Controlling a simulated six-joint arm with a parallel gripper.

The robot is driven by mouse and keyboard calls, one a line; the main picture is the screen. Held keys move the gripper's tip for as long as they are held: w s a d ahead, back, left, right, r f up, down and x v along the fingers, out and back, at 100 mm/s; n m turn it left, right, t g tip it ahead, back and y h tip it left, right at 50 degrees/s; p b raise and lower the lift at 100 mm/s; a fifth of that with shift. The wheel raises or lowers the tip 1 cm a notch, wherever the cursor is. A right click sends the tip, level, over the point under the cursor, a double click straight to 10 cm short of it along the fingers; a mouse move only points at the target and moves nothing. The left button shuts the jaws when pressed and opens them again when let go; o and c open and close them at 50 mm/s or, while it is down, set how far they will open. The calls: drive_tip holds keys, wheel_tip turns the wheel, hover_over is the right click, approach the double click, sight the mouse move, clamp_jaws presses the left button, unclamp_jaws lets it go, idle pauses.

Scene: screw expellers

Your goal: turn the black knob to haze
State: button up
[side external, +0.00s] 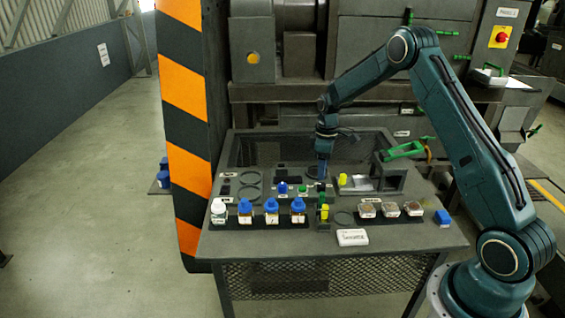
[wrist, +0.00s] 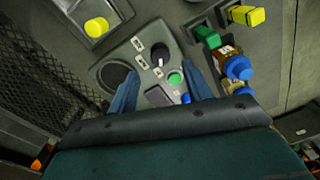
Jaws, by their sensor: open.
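In the wrist view, a dark round part (wrist: 161,50) that looks like the black knob sits on a grey panel, with small white labels (wrist: 142,62) beside it. The label text is too small to read, so I cannot tell where the knob points. My gripper (wrist: 160,68) is open, its two blue fingers spread on either side of the panel's labelled area. No object is held. In the side view, my gripper (side external: 322,177) points down just over the bench panel. The knob cannot be made out there. Whether the fingers touch it is unclear.
Blue-capped bottles (side external: 272,211) and a white bottle (side external: 218,212) line the bench front. A green-handled lever (side external: 405,150) stands right of my gripper.

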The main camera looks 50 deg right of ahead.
sight(322, 184)
drive_tip(key=shift+s+a+f, duration=0.1)
drive_tip(key=shift+f, duration=2.9)
drive_tip(key=c, duration=1)
